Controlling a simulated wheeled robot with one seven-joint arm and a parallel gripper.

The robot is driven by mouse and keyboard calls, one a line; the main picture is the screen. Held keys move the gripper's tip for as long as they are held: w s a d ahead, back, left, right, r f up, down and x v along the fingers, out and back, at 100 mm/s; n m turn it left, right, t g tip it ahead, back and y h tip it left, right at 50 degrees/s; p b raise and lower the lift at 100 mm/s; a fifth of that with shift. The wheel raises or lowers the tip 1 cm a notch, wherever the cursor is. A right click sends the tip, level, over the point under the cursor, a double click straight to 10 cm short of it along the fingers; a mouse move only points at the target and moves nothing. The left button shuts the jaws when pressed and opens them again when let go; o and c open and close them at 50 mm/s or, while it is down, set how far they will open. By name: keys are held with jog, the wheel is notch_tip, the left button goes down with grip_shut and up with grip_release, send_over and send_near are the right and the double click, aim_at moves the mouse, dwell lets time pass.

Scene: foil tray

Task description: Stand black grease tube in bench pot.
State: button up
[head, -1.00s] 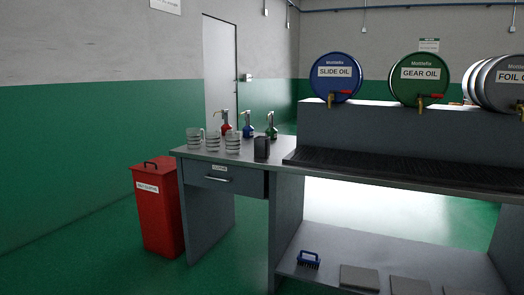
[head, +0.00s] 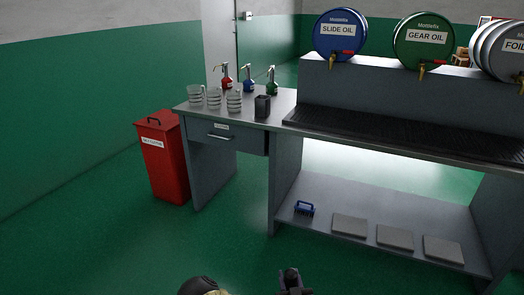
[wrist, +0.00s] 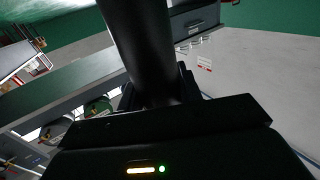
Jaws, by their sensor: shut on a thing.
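The black grease tube (wrist: 140,45) is a dark, smooth cylinder in the wrist view, running from the top edge down to my gripper (wrist: 160,98). My gripper is shut on it, and its fingers are partly hidden behind the tube. The tube's far end is out of the frame. The bench pot (head: 262,107) is a small, dark, square-sided holder on the bench top in the head view, right of the glass jugs. A dark part of my arm shows at the bottom edge of the head view, well in front of the bench.
The bench top (head: 190,106) holds glass measuring jugs (head: 214,98) and red, blue and green pump bottles (head: 249,80). A black grating (head: 400,135) lies right of the pot below oil drums (head: 341,38). A red bin (head: 165,165) stands left. The floor in front is clear.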

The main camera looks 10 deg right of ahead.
notch_tip(320, 180, up, 23)
jog(key=s+p, duration=0.1)
jog(key=p, duration=2.7)
jog(key=shift+s+d, duration=0.15)
jog(key=shift+s, duration=0.15)
